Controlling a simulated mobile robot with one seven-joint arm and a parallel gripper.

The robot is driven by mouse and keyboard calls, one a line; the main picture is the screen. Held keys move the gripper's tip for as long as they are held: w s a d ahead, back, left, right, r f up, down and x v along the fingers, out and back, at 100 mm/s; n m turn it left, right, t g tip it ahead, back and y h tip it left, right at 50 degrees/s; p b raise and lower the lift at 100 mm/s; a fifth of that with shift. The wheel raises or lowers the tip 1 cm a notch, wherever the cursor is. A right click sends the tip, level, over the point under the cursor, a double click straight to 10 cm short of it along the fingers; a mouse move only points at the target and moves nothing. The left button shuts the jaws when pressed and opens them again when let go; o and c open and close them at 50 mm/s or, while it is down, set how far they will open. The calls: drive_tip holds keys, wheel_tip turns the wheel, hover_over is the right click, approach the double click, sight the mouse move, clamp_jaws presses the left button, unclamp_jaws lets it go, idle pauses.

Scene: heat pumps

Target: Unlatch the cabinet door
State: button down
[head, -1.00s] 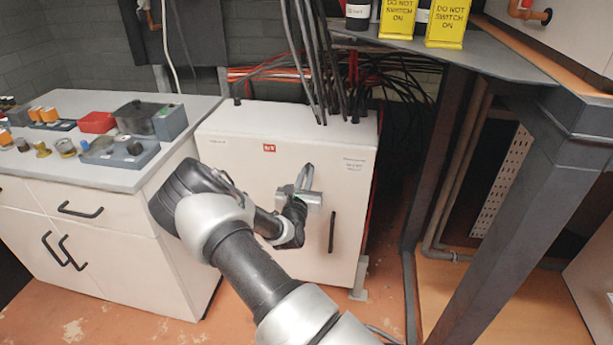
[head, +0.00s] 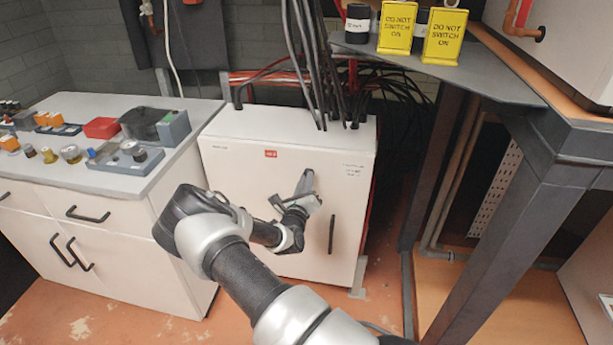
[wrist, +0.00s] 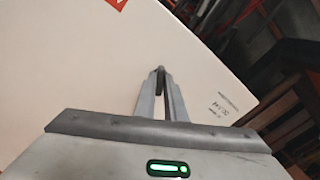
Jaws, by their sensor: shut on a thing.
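The cabinet (head: 240,180) is a white box with a red label on its front door and a black bar handle (head: 332,234) low on the right. My gripper (head: 306,180) is at the upper right of the door front, above and left of the bar handle. In the wrist view my gripper (wrist: 161,80) has its two fingers close together at the tips, around a small dark piece, likely the latch (wrist: 160,70), against the white door (wrist: 80,70). The fingers hide most of this piece. The door looks closed.
A white bench (head: 120,240) with switches and boxes stands left of the cabinet. Black cables (head: 310,60) rise from the cabinet top. A grey metal frame (head: 510,220) and shelf with yellow warning signs (head: 397,27) stand to the right. Orange floor lies in front.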

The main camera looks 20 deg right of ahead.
drive_tip(key=n+p, duration=0.1)
drive_tip(key=n, duration=0.3)
drive_tip(key=n+p, duration=0.1)
drive_tip(key=n, duration=0.3)
drive_tip(key=n+p, duration=0.1)
drive_tip(key=n, duration=0.2)
drive_tip(key=shift+a+f+n, duration=0.1)
drive_tip(key=shift+f+n, duration=0.15)
drive_tip(key=shift+n, duration=0.15)
idle(0.3)
drive_tip(key=c, duration=1.8)
unclamp_jaws()
drive_tip(key=p+v, duration=0.2)
drive_tip(key=v, duration=1.5)
drive_tip(key=shift+s+a, duration=0.1)
drive_tip(key=shift+a, duration=0.05)
